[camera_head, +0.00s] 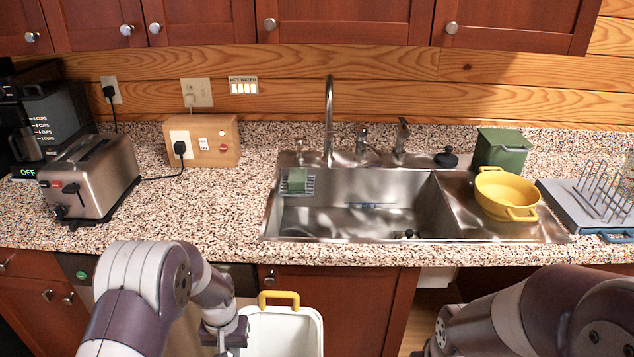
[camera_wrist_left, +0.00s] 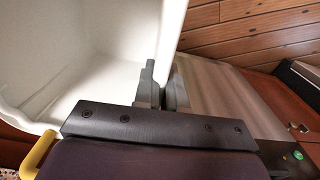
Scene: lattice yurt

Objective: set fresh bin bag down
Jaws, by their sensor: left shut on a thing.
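The fresh bin bag (camera_head: 286,335) looks like a white, open-topped, box-shaped holder with a yellow loop handle on its rim. It hangs in front of the lower cabinets, below the counter edge, and the bottom of the head view cuts it off. My left gripper (camera_head: 236,333) is at its left side. In the left wrist view the left gripper (camera_wrist_left: 160,88) is shut on the bag's white wall (camera_wrist_left: 171,40), with the open inside to the left and the yellow handle at lower left. My right arm shows at lower right, but its gripper is out of view.
The speckled counter (camera_head: 215,225) has a toaster (camera_head: 92,178) and coffee maker (camera_head: 45,125) at left. A steel sink (camera_head: 360,215) is in the middle, with a yellow colander (camera_head: 505,193), green canister (camera_head: 502,150) and dish rack (camera_head: 590,205) at right. Counter between toaster and sink is clear.

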